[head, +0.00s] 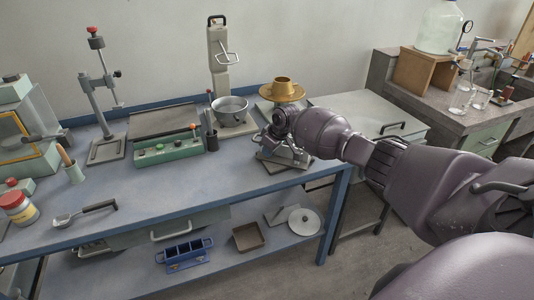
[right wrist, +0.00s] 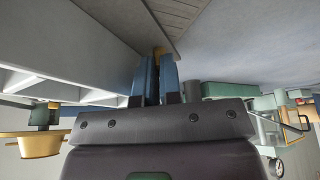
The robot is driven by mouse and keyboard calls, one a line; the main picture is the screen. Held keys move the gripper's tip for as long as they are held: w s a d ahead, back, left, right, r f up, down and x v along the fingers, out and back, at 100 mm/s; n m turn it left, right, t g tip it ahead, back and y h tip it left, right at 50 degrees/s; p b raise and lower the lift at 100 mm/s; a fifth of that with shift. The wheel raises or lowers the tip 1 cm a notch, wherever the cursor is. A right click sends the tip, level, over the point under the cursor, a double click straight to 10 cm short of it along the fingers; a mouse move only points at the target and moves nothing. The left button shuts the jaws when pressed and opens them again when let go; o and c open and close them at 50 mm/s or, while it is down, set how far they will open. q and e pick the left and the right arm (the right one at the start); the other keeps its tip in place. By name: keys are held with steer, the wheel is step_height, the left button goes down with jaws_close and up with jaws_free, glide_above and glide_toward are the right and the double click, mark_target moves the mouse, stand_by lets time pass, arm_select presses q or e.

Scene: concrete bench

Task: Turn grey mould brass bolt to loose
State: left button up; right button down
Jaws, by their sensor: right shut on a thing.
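The grey mould (head: 296,158) sits near the right end of the blue-topped bench, partly hidden behind my right gripper (head: 274,139). In the right wrist view my right gripper (right wrist: 157,66) has its two blue fingers close together. A small patch of the brass bolt (right wrist: 160,50) shows at the fingertips, and the gripper is shut on it. The bolt is hidden in the head view, and I cannot tell how far it is turned. My left gripper is in neither view.
A metal bowl (head: 230,109) on a grey stand and a brass pan (head: 282,91) stand behind the mould. A green box with knobs (head: 166,150) is to the left. A lower shelf holds a blue rack (head: 184,252) and a white disc (head: 304,221). The bench's front middle is clear.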

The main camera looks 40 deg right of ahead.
steer(key=shift+d+f+n+g+y+b, duration=0.1)
steer(key=shift+f+n+g+y+b, duration=0.2)
steer(key=shift+n+b, duration=0.45)
steer(key=shift+n, duration=0.55)
steer(key=shift+r, duration=0.2)
steer(key=c, duration=1.6)
jaws_free()
steer(key=shift+o, duration=0.2)
steer(key=shift+w, duration=0.1)
steer(key=shift+r, duration=0.15)
